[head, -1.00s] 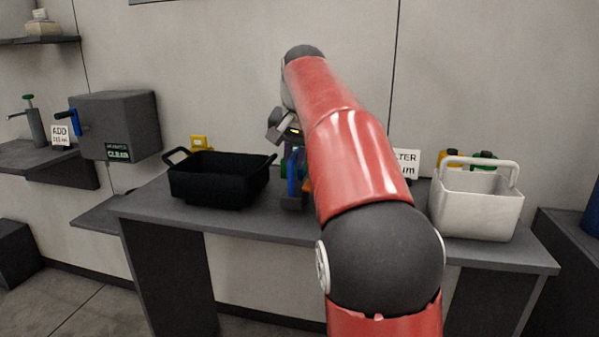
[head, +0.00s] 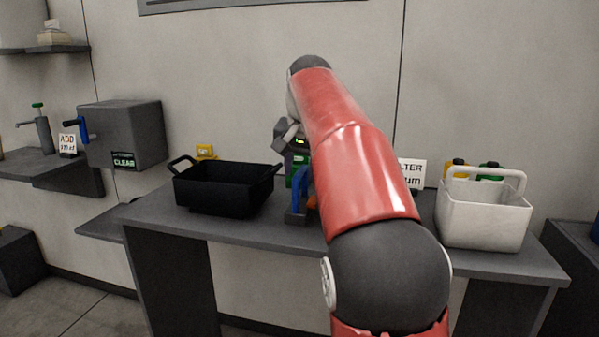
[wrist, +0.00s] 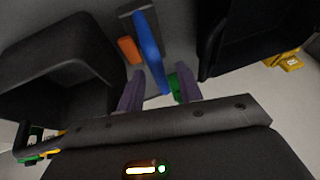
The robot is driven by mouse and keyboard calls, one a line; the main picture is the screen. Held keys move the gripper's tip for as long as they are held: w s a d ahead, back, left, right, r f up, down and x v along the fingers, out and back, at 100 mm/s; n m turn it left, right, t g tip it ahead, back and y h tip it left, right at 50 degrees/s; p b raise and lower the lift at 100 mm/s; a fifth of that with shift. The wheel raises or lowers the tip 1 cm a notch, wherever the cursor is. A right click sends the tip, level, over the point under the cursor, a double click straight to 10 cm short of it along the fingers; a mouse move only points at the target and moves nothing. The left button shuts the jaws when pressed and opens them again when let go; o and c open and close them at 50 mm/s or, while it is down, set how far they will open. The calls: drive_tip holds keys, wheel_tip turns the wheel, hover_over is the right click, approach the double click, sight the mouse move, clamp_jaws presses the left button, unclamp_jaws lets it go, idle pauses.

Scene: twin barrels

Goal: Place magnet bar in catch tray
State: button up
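A blue arched handle on a dark grey base, which looks like the magnet bar (head: 296,192), stands upright on the bench. It also shows in the wrist view (wrist: 150,50). My gripper (wrist: 160,78) is open above it, its two purple fingers on either side of the blue handle with gaps left. In the head view my arm hides part of the gripper. A black tray with two handles (head: 222,190) stands left of the bar; a white carrying bin (head: 484,222) stands at the right. No label shows which is the catch tray.
An orange piece (wrist: 129,50) and a green piece (wrist: 181,82) are close to the blue handle. A yellow item (head: 205,151) is behind the black tray. Yellow- and green-capped items and a sign (head: 411,173) stand near the white bin. A grey box (head: 121,134) is at the left.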

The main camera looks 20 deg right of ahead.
drive_tip(key=d+p+v, duration=0.1)
drive_tip(key=p+v, duration=0.1)
drive_tip(key=v, duration=0.8)
drive_tip(key=s+a+f+n+y, duration=0.1)
drive_tip(key=s+a+f+n, duration=0.3)
drive_tip(key=s+f, duration=0.7)
drive_tip(key=s+a, duration=0.1)
drive_tip(key=s, duration=0.2)
drive_tip(key=shift+s+a+f, duration=0.15)
drive_tip(key=shift+s+f, duration=0.25)
drive_tip(key=shift+o, duration=0.4)
drive_tip(key=s+a+f+n, duration=0.3)
drive_tip(key=s+f, duration=0.8)
drive_tip(key=f, duration=0.5)
drive_tip(key=shift+s+f+t, duration=0.25)
drive_tip(key=shift+s+t, duration=0.05)
drive_tip(key=shift+s, duration=0.1)
drive_tip(key=shift+a, duration=0.1)
